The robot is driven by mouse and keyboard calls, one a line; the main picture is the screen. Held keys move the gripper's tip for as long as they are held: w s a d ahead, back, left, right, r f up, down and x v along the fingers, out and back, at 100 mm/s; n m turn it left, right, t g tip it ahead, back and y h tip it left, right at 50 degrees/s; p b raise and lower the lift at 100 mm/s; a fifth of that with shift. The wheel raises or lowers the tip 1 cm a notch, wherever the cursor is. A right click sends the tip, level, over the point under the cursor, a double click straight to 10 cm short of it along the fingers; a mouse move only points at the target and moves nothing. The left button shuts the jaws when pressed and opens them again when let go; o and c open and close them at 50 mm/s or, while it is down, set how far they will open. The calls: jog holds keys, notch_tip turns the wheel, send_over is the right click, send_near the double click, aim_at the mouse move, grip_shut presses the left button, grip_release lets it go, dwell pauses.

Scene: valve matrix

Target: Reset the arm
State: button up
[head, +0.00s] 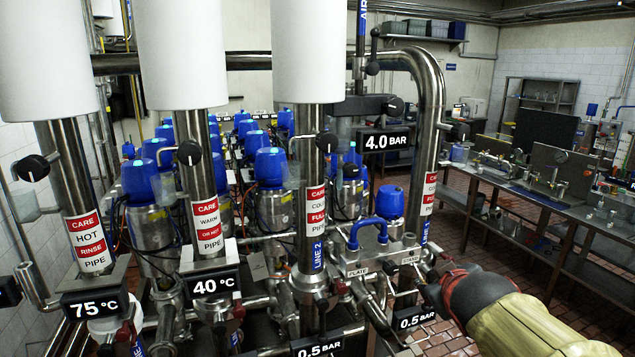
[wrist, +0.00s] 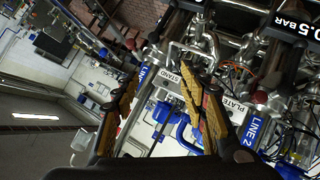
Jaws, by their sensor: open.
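My arm (head: 510,315) reaches in from the lower right of the head view, with a yellow sleeve and a dark and red wrist. Its end is beside the pipework near the STAND plate (head: 409,257); the fingers are hard to make out there. In the wrist view my gripper (wrist: 161,80) is open, its two yellow-padded fingers apart, with nothing held between them. I cannot tell whether the gripper touches any pipe or handle.
Steel pipes with blue-capped valves (head: 270,167) crowd the middle. A curved pipe (head: 432,100) rises beside my arm. Displays read 75 °C (head: 94,306), 40 °C (head: 212,286) and 4.0 BAR (head: 386,142). A long workbench (head: 540,205) stands at right; tiled floor (head: 465,215) lies between.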

jog(key=s+a+f+m+g+y, duration=0.1)
jog(key=s+f, duration=0.3)
jog(key=s, duration=0.4)
jog(key=s+a+f+m+g, duration=0.2)
jog(key=s+a+f+g, duration=0.1)
jog(key=s, duration=0.6)
jog(key=s+a+f+m+g+y, duration=0.1)
jog(key=s+f, duration=0.3)
jog(key=s, duration=0.4)
jog(key=shift+s+a+f+m+g+y, duration=0.3)
jog(key=shift+a+f+g, duration=0.1)
jog(key=shift+a, duration=0.45)
